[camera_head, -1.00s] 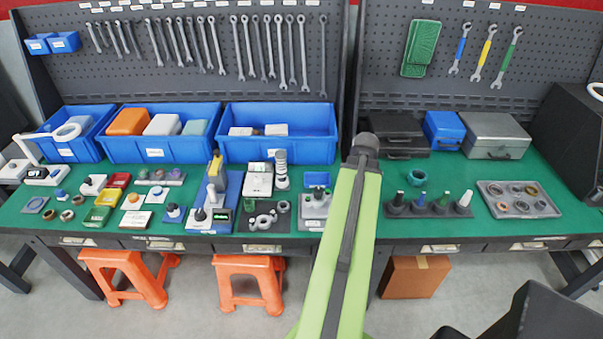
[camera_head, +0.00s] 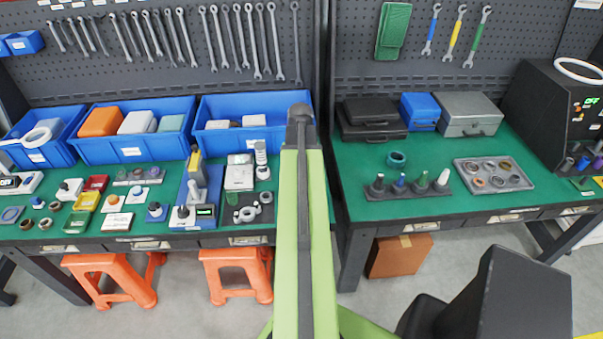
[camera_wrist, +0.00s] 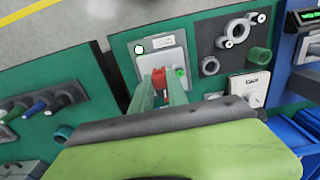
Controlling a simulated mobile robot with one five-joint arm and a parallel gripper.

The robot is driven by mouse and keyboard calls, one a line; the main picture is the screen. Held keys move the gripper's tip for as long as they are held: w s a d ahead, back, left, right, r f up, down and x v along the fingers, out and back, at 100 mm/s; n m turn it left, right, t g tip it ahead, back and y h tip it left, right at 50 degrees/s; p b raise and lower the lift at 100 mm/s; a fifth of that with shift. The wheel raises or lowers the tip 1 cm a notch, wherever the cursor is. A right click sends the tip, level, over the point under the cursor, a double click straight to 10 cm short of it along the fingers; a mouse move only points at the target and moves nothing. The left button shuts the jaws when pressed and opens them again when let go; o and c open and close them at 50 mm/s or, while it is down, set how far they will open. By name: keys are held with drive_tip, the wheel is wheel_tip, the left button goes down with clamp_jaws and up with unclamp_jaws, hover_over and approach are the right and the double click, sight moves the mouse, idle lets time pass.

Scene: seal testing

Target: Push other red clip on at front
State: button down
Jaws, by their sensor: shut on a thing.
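In the wrist view, my gripper (camera_wrist: 160,88) points down over a grey fixture plate (camera_wrist: 176,53) on the green bench. Its two green fingers are close together, shut on a small red clip (camera_wrist: 159,78). The clip lies over the plate's near part; I cannot tell whether it touches the fixture. A white round knob (camera_wrist: 139,49) and a small green part (camera_wrist: 180,72) sit on the plate. No second red clip can be made out. In the head view, my own arm hides the gripper, clip and fixture.
A black mat with grey rings (camera_wrist: 236,31) lies beside the fixture. A rack of coloured plugs (camera_head: 410,190) and a tray of rings (camera_head: 493,174) stand on the right bench. Blue bins (camera_head: 253,138) line the back.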

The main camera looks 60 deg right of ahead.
drive_tip(key=shift+f+b, duration=2.75)
drive_tip(key=shift+f, duration=0.1)
drive_tip(key=shift+f+b, duration=1.3)
drive_tip(key=c, duration=1.2)
unclamp_jaws()
drive_tip(key=shift+r, duration=0.15)
wheel_tip(320, 180, up, 7)
drive_tip(key=p, duration=0.7)
